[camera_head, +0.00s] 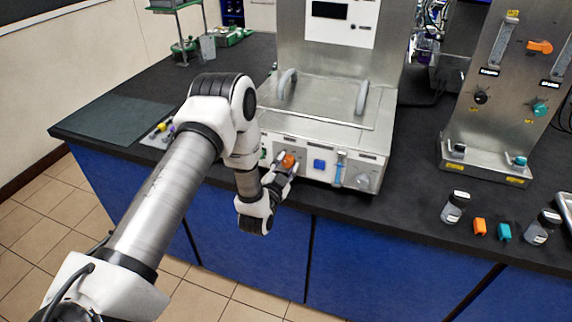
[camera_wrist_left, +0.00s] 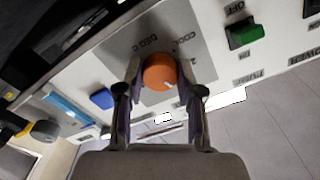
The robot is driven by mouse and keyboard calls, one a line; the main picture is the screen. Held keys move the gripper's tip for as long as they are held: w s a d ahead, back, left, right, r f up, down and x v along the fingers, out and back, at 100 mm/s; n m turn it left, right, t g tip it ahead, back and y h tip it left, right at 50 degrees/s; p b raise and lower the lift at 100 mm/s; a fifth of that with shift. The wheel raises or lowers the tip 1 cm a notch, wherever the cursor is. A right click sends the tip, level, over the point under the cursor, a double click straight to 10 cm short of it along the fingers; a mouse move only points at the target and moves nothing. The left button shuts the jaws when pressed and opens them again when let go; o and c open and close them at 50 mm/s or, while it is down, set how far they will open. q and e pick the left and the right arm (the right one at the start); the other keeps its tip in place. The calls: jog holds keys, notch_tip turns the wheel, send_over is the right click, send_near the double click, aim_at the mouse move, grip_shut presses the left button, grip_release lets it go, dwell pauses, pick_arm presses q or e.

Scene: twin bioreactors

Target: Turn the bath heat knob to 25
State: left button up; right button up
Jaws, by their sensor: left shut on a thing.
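The bath is a steel box with a white front panel (camera_head: 330,163) at the front of the bench. An orange round knob (camera_head: 289,159) sits at the left of that panel. In the left wrist view the knob (camera_wrist_left: 160,72) is seen close up on a grey label plate with small lettering; a small pale mark shows near its lower edge. My left gripper (camera_head: 284,168) reaches the panel from the front, its two fingers shut on opposite sides of the knob. The dial reading cannot be made out. My right gripper is in neither view.
A blue square switch (camera_head: 319,164) and a grey knob (camera_head: 363,181) lie to the right on the panel. A green switch (camera_wrist_left: 243,33) shows in the wrist view. Two bottles and small orange and teal blocks stand at the bench's right front. Bench left of the bath holds a dark mat (camera_head: 115,121).

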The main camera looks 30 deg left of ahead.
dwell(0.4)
pick_arm(q)
jog(key=o, duration=1.2)
jog(key=shift+c, duration=0.2)
jog(key=v, duration=1.1)
jog(key=shift+s, duration=0.4)
jog(key=shift+d+f, duration=0.1)
